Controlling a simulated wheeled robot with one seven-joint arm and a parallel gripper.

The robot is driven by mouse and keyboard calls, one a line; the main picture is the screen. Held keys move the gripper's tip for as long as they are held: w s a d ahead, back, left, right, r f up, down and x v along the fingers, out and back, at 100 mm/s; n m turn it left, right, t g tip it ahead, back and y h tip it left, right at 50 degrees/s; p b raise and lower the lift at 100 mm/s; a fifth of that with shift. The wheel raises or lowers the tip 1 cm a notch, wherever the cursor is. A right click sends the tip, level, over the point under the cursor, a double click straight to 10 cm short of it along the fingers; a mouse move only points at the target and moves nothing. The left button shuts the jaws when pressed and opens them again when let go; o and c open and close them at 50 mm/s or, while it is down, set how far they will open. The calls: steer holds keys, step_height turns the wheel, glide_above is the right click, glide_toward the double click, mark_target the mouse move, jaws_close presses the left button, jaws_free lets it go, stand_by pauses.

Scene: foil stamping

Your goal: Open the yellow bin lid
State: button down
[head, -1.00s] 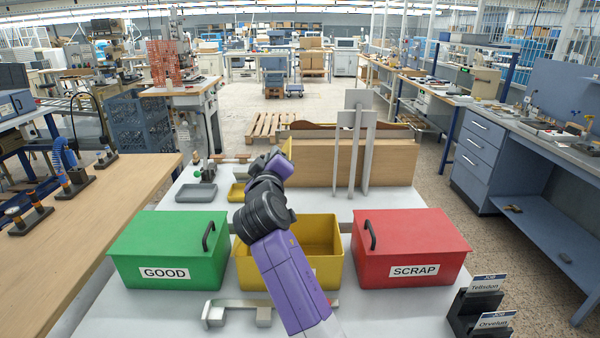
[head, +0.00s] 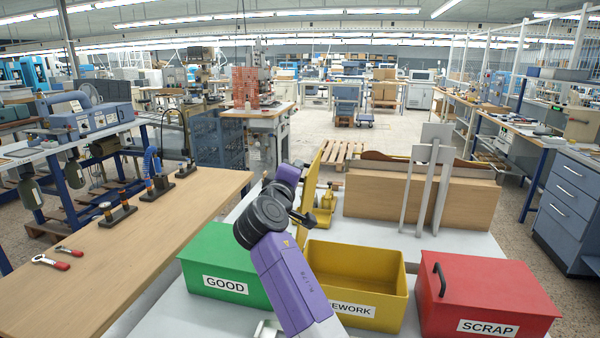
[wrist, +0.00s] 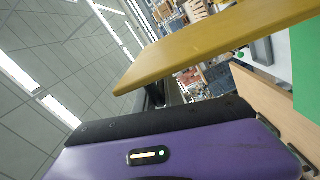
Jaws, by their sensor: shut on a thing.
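The yellow bin (head: 391,291), labelled with partly hidden lettering ending in "EWORK", stands open between the green and red bins. Its inside looks empty. The yellow lid (head: 314,182) is off the opening, seen nearly edge-on and steeply tilted at the bin's back left. I cannot tell whether its lower edge touches the bin. In the wrist view the lid (wrist: 215,47) is a broad yellow slab just beyond my gripper (wrist: 155,94). My gripper is shut on the lid, apparently by its dark handle; the grip is mostly hidden by my arm and the lid.
The green GOOD bin (head: 215,258) is close at left, the red SCRAP bin (head: 487,291) at right; both are covered. Grey upright plates (head: 436,180) and a wooden box (head: 375,201) stand behind. A wooden bench (head: 170,230) runs along the left.

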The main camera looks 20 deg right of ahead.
steer(key=shift+a+f, duration=0.15)
steer(key=shift+f, duration=0.2)
steer(key=c, duration=1.5)
jaws_free()
steer(key=shift+r, duration=0.15)
steer(key=shift+b+v, duration=0.8)
steer(key=shift+v, duration=3.05)
